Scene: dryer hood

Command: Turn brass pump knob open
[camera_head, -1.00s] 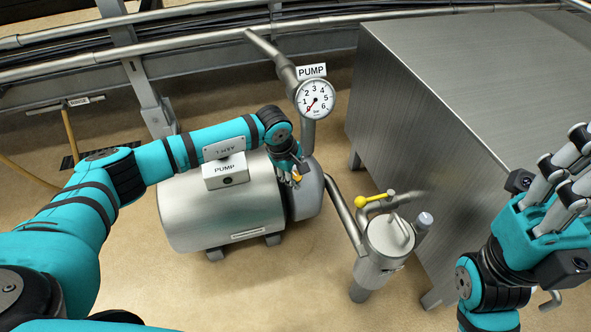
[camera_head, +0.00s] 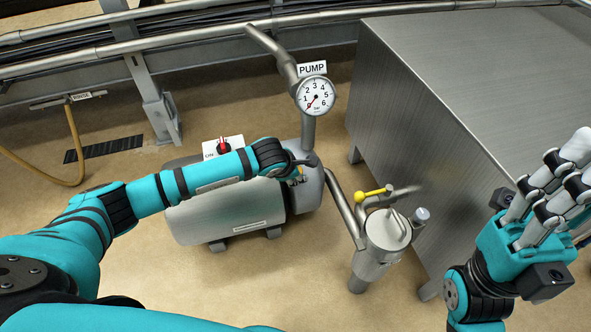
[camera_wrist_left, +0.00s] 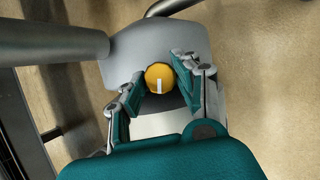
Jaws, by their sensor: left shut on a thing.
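The brass pump knob (camera_wrist_left: 159,78) is a round yellow knob with a white line mark, on the grey end of the pump. In the left wrist view it sits between the fingers of my left gripper (camera_wrist_left: 160,84), which is shut on it. In the head view my left gripper (camera_head: 298,172) is at the right end of the steel pump body (camera_head: 225,218), and the knob is mostly hidden. The pressure gauge (camera_head: 316,96) beneath the PUMP sign has its red needle at the low end. My right gripper (camera_head: 560,185) is open and empty at the right.
A box with a red switch (camera_head: 223,145) stands behind my left forearm. A filter vessel (camera_head: 386,240) with a yellow lever (camera_head: 372,195) stands right of the pump. A large steel cabinet (camera_head: 470,90) fills the right. Floor at lower centre is clear.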

